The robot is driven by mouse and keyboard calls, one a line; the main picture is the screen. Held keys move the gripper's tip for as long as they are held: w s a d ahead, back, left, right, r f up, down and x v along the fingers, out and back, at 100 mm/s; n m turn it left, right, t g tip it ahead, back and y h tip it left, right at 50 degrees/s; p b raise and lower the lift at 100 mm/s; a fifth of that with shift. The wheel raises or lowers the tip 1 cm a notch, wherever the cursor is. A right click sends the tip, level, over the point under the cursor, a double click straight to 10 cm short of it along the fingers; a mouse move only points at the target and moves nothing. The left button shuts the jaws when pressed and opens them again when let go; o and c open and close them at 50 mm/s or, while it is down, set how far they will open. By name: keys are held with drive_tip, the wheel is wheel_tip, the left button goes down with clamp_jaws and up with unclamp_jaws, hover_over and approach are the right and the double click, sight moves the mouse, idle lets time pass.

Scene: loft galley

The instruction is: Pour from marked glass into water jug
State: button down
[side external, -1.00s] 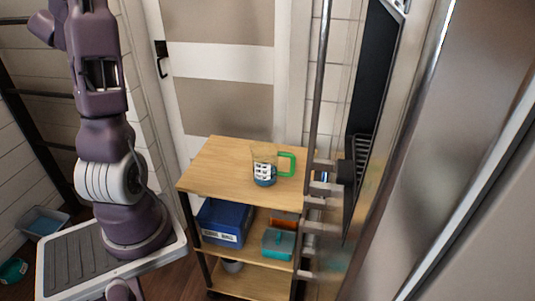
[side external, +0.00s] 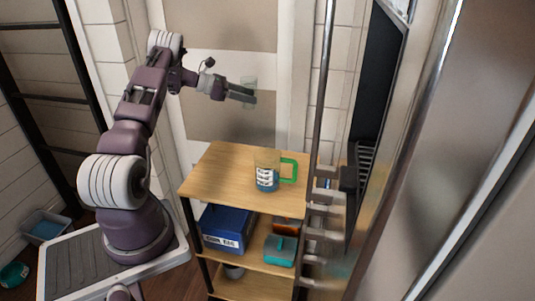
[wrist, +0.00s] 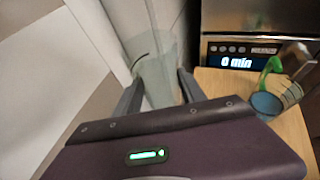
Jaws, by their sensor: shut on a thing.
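My gripper (side external: 243,95) is shut on a clear glass (side external: 249,86), held in the air well above the wooden cart top and to the upper left of the jug. In the wrist view the glass (wrist: 158,80) stands between the two fingers. I cannot make out its mark or any contents. The water jug (side external: 266,174) stands upright on the cart top; it is clear with a white label, a blue lower part and a green handle (side external: 289,169) on its right. In the wrist view the jug (wrist: 266,104) is at the right, apart from the glass.
The wooden cart top (side external: 222,168) is otherwise bare. Its shelves hold a blue box (side external: 226,228) and a teal container (side external: 280,249). A tall metal handle bar (side external: 321,90) rises close to the cart's right side. A door (side external: 225,40) is behind.

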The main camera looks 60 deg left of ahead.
drive_tip(key=w+d+f+m+g+h, duration=0.2)
drive_tip(key=d+f+m+g+h, duration=0.3)
drive_tip(key=d+f, duration=0.4)
drive_tip(key=d+m+h, duration=0.1)
drive_tip(key=d+m, duration=0.1)
drive_tip(key=d, duration=0.3)
drive_tip(key=shift+w+d+h, duration=0.15)
drive_tip(key=shift+w+h, duration=0.15)
drive_tip(key=shift+w, duration=0.1)
drive_tip(key=shift+s+r, duration=0.1)
drive_tip(key=shift+r, duration=0.05)
drive_tip(key=r+m+t+y, duration=0.1)
drive_tip(key=m, duration=0.1)
drive_tip(key=s+d+r+m+t+y, duration=0.1)
drive_tip(key=r+m, duration=0.1)
drive_tip(key=s+d+r+m+t+y, duration=0.1)
drive_tip(key=m+t, duration=0.1)
drive_tip(key=shift+s+d+r+m, duration=0.1)
drive_tip(key=shift+s+r+m, duration=0.15)
drive_tip(key=shift+m, duration=0.15)
drive_tip(key=shift+r+m+t+y, duration=0.5)
drive_tip(key=shift+r+m+t, duration=0.4)
drive_tip(key=shift+r+m, duration=0.4)
idle(1.2)
drive_tip(key=shift+s+d+r+m+t, duration=0.3)
drive_tip(key=shift+s+d+m, duration=0.2)
drive_tip(key=shift+m, duration=0.2)
idle(0.4)
